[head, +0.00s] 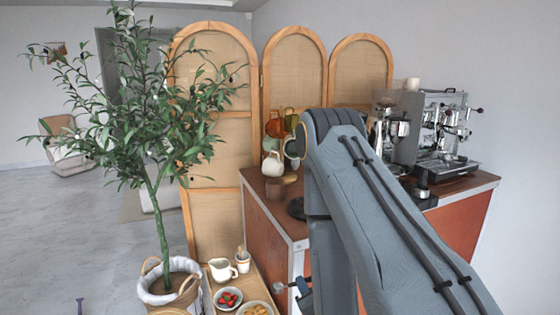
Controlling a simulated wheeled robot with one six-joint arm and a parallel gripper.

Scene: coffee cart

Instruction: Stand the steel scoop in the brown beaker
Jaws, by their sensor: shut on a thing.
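The brown beaker (275,188) stands upright on the left end of the cart's top, in front of a white jug. My arm fills the right middle of the head view and its forearm hangs down in front of the cart. My gripper (301,289) shows only in part at the bottom edge, left of the forearm, well below the beaker and apart from it. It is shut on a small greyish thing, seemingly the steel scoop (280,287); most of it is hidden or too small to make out. The beaker's inside is not clearly seen.
On the cart top (462,188) stand a white jug (272,164), stacked coloured cups (275,125) and an espresso machine (445,135). A low wooden table left of the cart holds a cream pitcher (222,269), a cup (243,263) and bowls. A potted tree (160,215) stands left.

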